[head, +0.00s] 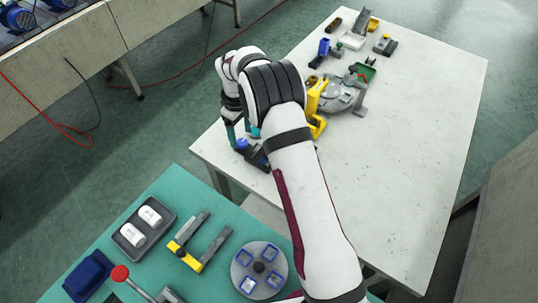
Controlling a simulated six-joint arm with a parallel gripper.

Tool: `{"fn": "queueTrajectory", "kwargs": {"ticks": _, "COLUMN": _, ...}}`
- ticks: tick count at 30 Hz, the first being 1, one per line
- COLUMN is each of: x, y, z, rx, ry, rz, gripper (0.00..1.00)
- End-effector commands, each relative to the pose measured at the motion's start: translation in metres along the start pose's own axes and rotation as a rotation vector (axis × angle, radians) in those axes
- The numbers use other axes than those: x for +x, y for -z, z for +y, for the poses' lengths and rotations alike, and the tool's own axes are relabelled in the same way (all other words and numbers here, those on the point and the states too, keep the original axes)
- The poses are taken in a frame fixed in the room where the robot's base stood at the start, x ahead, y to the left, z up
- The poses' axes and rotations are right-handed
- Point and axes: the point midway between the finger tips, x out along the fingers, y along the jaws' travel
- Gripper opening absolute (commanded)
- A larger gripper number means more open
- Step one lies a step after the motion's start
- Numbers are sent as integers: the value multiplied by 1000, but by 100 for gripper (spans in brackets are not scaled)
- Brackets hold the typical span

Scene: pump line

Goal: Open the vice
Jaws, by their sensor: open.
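My gripper (241,132) is at the left edge of the white table, its teal fingertips pointing down and apart. Right below and beside it is a small dark device with a blue knob (241,144), partly hidden by my arm. I cannot tell whether the fingertips touch it. No thing in view is clearly the vice; this device may be it. A lever with a red ball (120,272), at the near-left on the green table, is another candidate, its base cut off by the picture's lower edge.
The white table (420,130) holds a round grey fixture (337,95), a yellow bracket (315,105) and several small parts at the back. The green table (170,200) holds a dark tray (124,235), a yellow-grey part (186,258) and a round plate (259,250). The white table's right side is clear.

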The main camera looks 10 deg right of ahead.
Motion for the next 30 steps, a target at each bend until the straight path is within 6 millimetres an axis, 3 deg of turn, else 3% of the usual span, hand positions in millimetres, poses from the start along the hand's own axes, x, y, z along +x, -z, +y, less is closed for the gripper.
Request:
{"fn": "queueTrajectory", "kwargs": {"ticks": 14, "x": -134, "y": -1, "z": 0, "rx": 7, "ry": -1, "rz": 3, "gripper": 71}}
{"fn": "queueTrajectory", "kwargs": {"ticks": 21, "x": -171, "y": -55, "z": -26, "rx": 167, "ry": 61, "rz": 38, "gripper": 71}}
{"fn": "queueTrajectory", "kwargs": {"ticks": 30, "x": -198, "y": -120, "z": -71, "rx": 369, "ry": 131, "rz": 83, "gripper": 71}}
